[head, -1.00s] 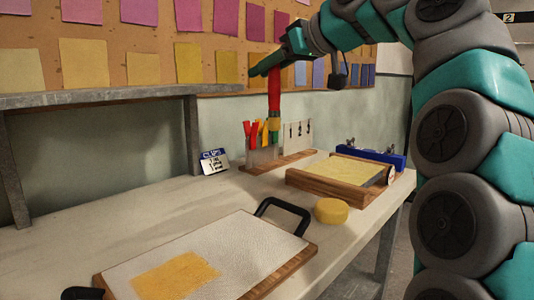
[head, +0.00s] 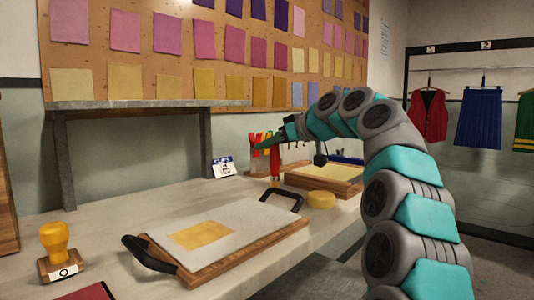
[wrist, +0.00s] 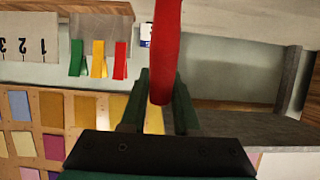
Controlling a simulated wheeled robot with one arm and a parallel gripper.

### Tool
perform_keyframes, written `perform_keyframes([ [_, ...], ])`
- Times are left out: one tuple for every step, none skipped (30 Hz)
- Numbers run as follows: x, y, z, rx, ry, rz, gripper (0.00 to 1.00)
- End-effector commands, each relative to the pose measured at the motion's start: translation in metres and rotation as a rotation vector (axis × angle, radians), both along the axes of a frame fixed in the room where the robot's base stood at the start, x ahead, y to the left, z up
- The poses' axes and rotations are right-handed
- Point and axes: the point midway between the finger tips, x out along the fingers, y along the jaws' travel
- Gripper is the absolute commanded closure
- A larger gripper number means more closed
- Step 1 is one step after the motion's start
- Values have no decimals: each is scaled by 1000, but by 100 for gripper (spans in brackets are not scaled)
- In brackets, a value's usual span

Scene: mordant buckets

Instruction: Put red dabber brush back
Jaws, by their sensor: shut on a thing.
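The red dabber brush (wrist: 166,50) is held in my gripper (wrist: 160,108), whose fingers close on either side of it in the wrist view. In the head view the brush (head: 275,160) hangs upright below my gripper (head: 264,144), just right of the coloured clips (head: 256,138). The clips also show in the wrist view, where green, yellow and red ones (wrist: 98,58) stand apart from the brush. A pale panel numbered 1, 2, 3 (wrist: 25,45) is at the wrist view's upper left. The brush's far end is cut off there.
A "CLIPS" card (head: 224,167) stands left of the clips. A framed yellow tray (head: 322,178), a round yellow block (head: 321,199) and a handled board (head: 222,240) lie on the bench. A stamp (head: 56,250) is at left. A shelf (head: 150,104) overhangs the back.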

Motion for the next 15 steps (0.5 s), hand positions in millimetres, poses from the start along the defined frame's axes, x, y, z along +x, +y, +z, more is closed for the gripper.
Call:
perform_keyframes([
  [3,0,-6,1,1,0,100],
  [4,0,-7,0,0,0,100],
  [4,0,-6,0,0,0,100],
  [4,0,-5,-1,-1,0,100],
  [3,0,-5,0,0,1,100],
  [3,0,-5,0,0,1,100],
  [3,0,-5,0,0,1,100],
  [3,0,-5,0,0,1,100],
  [3,0,-6,0,0,1,100],
  [3,0,-7,0,0,1,100],
  [3,0,-8,0,0,1,100],
  [3,0,-10,0,0,1,100],
  [3,0,-8,0,0,1,67],
  [3,0,-8,0,0,1,64],
  [3,0,-8,-1,0,1,59],
])
